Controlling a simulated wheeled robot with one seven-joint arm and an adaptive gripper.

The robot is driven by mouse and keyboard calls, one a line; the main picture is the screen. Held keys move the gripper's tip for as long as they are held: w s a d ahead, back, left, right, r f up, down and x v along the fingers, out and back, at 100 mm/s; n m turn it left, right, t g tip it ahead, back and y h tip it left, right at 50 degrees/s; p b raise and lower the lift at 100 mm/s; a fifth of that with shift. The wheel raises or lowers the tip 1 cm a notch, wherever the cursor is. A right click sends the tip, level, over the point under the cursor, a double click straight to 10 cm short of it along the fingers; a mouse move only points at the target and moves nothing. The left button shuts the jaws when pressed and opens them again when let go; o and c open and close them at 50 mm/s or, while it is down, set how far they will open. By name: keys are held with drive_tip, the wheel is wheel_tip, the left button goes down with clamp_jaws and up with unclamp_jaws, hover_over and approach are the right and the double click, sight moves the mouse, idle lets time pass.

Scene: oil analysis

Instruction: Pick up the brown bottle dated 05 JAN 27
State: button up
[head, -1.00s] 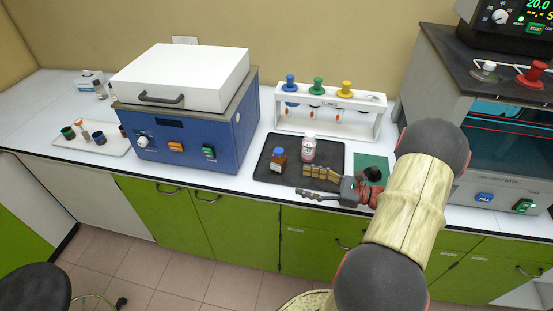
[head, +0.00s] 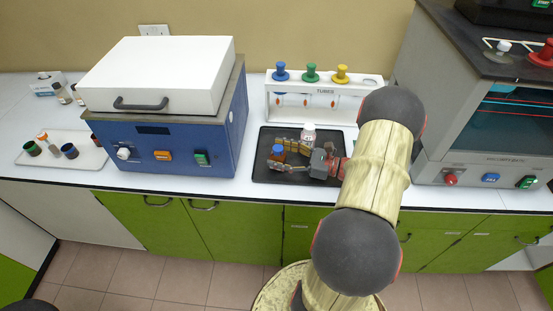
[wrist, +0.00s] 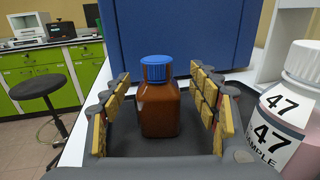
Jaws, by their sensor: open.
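A brown bottle with a blue cap (wrist: 157,108) stands upright on the black tray (head: 262,171). In the wrist view it sits between my gripper's two yellow-padded fingers, with a visible gap on each side. No date shows on its visible face. In the head view the brown bottle (head: 277,153) is partly hidden behind my gripper (head: 284,156). My gripper is open and low over the tray, with its fingers pointing left around the bottle. A white-capped bottle labelled 47 (wrist: 285,118) stands close to the right finger, and it also shows in the head view (head: 307,138).
A blue machine with a white lid (head: 165,130) stands just left of the tray. A tube rack (head: 320,95) with coloured plungers is behind it. A grey cabinet (head: 450,130) stands to the right. A white tray (head: 82,148) with several small bottles lies far left.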

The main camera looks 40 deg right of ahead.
sight(271, 154)
drive_tip(key=w+a, duration=0.1)
drive_tip(key=w+a+f+b, duration=0.1)
drive_tip(key=w, duration=0.1)
drive_tip(key=shift+w+a+r+b, duration=0.15)
drive_tip(key=shift+w+a+b, duration=0.15)
drive_tip(key=shift+w, duration=0.25)
drive_tip(key=shift+d, duration=0.1)
drive_tip(key=shift+c, duration=0.3)
drive_tip(key=c, duration=1.5)
clamp_jaws()
